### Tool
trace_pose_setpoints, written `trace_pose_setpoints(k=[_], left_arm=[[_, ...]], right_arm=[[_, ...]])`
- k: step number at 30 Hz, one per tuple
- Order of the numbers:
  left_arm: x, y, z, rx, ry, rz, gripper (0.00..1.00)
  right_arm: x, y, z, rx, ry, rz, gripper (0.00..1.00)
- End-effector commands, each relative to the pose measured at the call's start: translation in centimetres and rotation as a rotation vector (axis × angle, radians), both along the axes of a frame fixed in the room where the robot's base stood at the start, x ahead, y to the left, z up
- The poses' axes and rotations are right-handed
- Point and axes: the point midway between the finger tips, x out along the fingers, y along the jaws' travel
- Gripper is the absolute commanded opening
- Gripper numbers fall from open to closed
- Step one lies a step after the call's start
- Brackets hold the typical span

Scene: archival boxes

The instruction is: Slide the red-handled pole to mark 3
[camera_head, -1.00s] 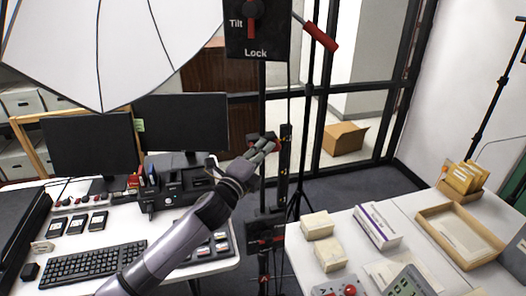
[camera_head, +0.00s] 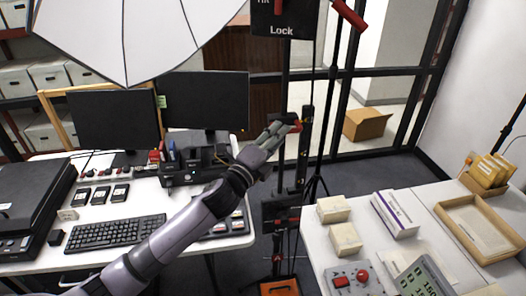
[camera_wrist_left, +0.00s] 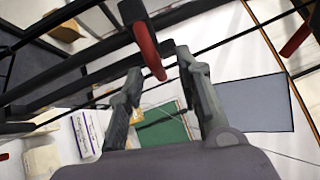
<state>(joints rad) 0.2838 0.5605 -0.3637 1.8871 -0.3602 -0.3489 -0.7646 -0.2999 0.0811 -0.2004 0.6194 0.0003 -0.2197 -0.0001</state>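A black stand with a slotted upright rail (camera_head: 304,150) stands between the two tables. A red handle (camera_head: 295,126) shows at the rail, by the fingertips of my left gripper (camera_head: 284,129). In the left wrist view a red handle (camera_wrist_left: 148,48) on a dark mount reaches down between the spread fingers of my left gripper (camera_wrist_left: 162,85). The fingers look apart from it on both sides. The numbered marks are not readable. Another red handle (camera_head: 349,15) sits higher, right of the "Lock" panel (camera_head: 284,18). My right gripper is not in view.
A desk with a keyboard (camera_head: 115,231) and monitors (camera_head: 205,101) is on the left. A white table with small boxes (camera_head: 334,209), a control box (camera_head: 352,279) and a tray (camera_head: 480,230) is on the right. A white umbrella (camera_head: 135,35) hangs overhead.

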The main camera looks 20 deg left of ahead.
Motion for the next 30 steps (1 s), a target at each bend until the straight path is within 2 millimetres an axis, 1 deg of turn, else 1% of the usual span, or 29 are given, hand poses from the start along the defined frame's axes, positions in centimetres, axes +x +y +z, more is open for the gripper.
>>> trace_pose_setpoints(k=[1,6,9,13,19,30], left_arm=[[-1.1,0.3,-0.4,0.002,0.003,0.000,0.32],[-4.3,0.9,-0.8,0.000,0.003,-0.001,0.32],[-5.8,1.2,-0.9,0.001,0.002,0.000,0.32],[-7.2,1.5,-1.1,0.000,0.000,0.000,0.32],[-8.0,1.7,-1.1,0.001,-0.002,0.000,0.32],[-8.1,1.7,-1.1,0.000,-0.002,0.001,0.32]], right_arm=[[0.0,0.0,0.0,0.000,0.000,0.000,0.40],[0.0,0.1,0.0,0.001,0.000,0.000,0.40],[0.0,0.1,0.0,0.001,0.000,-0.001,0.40],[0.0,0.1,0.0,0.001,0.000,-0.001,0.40],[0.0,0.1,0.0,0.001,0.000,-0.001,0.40],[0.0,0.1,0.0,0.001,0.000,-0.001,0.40]])
